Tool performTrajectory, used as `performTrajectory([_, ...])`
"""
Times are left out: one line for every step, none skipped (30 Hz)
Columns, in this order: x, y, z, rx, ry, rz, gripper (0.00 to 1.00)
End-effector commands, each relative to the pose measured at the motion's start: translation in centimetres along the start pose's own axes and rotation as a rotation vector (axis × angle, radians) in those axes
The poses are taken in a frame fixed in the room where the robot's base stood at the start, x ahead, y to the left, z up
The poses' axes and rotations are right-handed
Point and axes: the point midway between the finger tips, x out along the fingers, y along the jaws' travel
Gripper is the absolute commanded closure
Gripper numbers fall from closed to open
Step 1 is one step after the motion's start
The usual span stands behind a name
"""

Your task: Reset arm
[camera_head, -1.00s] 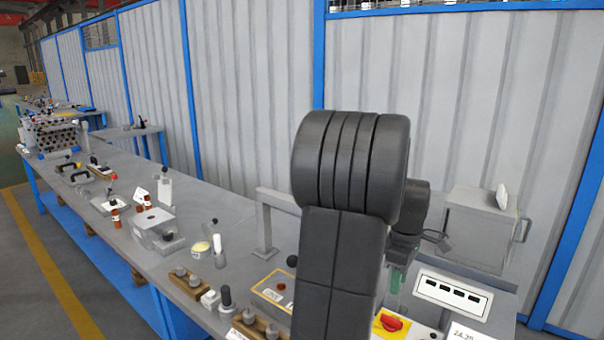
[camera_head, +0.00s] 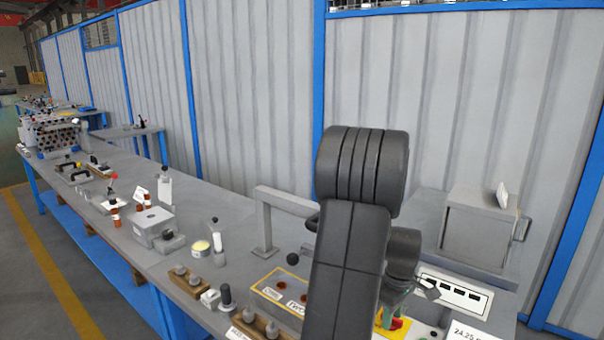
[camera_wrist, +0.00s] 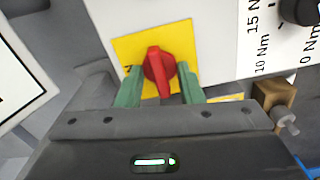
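The red rotary knob (camera_wrist: 159,71) on its yellow plate (camera_wrist: 127,51) lies between and just beyond my gripper's green fingertips in the wrist view. My gripper (camera_wrist: 158,76) is open, with one finger on each side of the knob. The right finger is very close to the knob; I cannot tell whether it touches. In the head view my gripper (camera_head: 396,302) is low over the panel at the bench's front right, and the red knob (camera_head: 397,325) is partly hidden by the fingers. My black arm covers part of the bench.
A grey box (camera_head: 482,228) with a side handle stands at the back right. A grey bar frame (camera_head: 266,230) rises left of my arm. A yellow-edged control box (camera_head: 275,292) is near it. Several small fixtures stand along the bench to the left. A corrugated wall is behind.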

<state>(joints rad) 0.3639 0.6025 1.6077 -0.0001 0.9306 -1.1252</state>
Motion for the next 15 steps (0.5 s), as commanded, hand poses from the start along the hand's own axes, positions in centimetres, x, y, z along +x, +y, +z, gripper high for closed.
performTrajectory([0.03, 0.00, 0.00, 0.037, 0.000, 0.000, 0.66])
performTrajectory([0.03, 0.00, 0.00, 0.061, 0.000, 0.000, 0.66])
performTrajectory([0.02, 0.00, 0.00, 0.094, 0.000, 0.000, 0.66])
performTrajectory([0.02, 0.00, 0.00, 0.119, 0.000, 0.000, 0.66])
performTrajectory([0.02, 0.00, 0.00, 0.144, 0.000, 0.000, 0.66])
performTrajectory([0.02, 0.00, 0.00, 0.177, 0.000, 0.000, 0.66])
performTrajectory([0.01, 0.00, 0.00, 0.202, 0.000, 0.000, 0.66])
performTrajectory([0.01, 0.00, 0.00, 0.226, 0.000, 0.000, 0.66])
performTrajectory([0.01, 0.00, 0.00, 0.259, 0.000, 0.000, 0.66])
performTrajectory([0.01, 0.00, 0.00, 0.284, 0.000, 0.000, 0.66])
performTrajectory([0.01, 0.00, 0.00, 0.308, 0.000, 0.000, 0.66])
performTrajectory([0.01, 0.00, 0.00, 0.341, 0.000, 0.000, 0.66])
performTrajectory([0.01, 0.00, 0.00, 0.366, 0.000, 0.000, 0.66])
performTrajectory([0.01, 0.00, 0.00, 0.391, 0.000, 0.000, 0.66])
performTrajectory([0.01, 0.00, 0.00, 0.424, 0.000, 0.000, 0.66])
